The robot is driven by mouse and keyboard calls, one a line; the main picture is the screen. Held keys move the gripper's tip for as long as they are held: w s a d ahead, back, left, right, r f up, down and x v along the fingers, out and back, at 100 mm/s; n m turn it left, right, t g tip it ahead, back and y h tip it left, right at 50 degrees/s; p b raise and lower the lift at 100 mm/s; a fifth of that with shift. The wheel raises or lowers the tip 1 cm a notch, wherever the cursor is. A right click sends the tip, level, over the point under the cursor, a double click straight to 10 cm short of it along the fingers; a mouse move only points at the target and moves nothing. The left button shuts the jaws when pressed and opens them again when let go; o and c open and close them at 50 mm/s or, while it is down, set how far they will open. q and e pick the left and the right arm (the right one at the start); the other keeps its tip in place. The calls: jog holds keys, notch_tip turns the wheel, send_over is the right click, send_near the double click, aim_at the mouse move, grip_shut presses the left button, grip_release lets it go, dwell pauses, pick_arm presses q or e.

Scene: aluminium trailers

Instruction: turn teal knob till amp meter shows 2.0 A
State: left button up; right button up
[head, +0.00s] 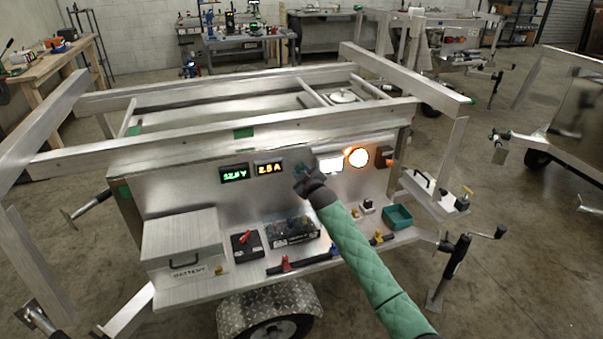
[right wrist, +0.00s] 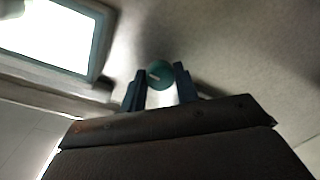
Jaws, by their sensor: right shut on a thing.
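The teal knob (right wrist: 160,75) shows in the right wrist view between the two dark fingers, with a pale mark on its face. My right gripper (right wrist: 160,84) is shut on it; in the head view the gripper (head: 303,178) is at the trailer's front panel and hides the knob. The amp meter (head: 269,168) reads about 2.5 A in orange digits. My left gripper is not in view.
A green volt meter (head: 234,173) sits left of the amp meter. A lit white panel (head: 329,164) and a glowing orange round lamp (head: 358,157) are right of my gripper. Below are a battery box (head: 183,248), a black terminal block (head: 290,231) and a teal bin (head: 398,217).

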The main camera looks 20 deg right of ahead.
jog(key=shift+f, duration=0.1)
dwell(0.3)
jog(key=o, duration=1)
jog(key=shift+a, duration=0.1)
jog(key=shift+c, duration=0.2)
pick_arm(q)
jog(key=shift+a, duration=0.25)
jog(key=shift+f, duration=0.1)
pick_arm(e)
jog(key=shift+s, duration=0.2)
pick_arm(q)
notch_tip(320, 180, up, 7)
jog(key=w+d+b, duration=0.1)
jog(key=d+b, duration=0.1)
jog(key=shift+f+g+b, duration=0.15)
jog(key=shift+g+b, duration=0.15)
jog(key=shift+b, duration=0.05)
pick_arm(e)
jog(key=s, duration=0.7)
jog(key=shift+s+d+r, duration=0.15)
jog(key=shift+d+r, duration=0.1)
jog(key=shift+d, duration=0.1)
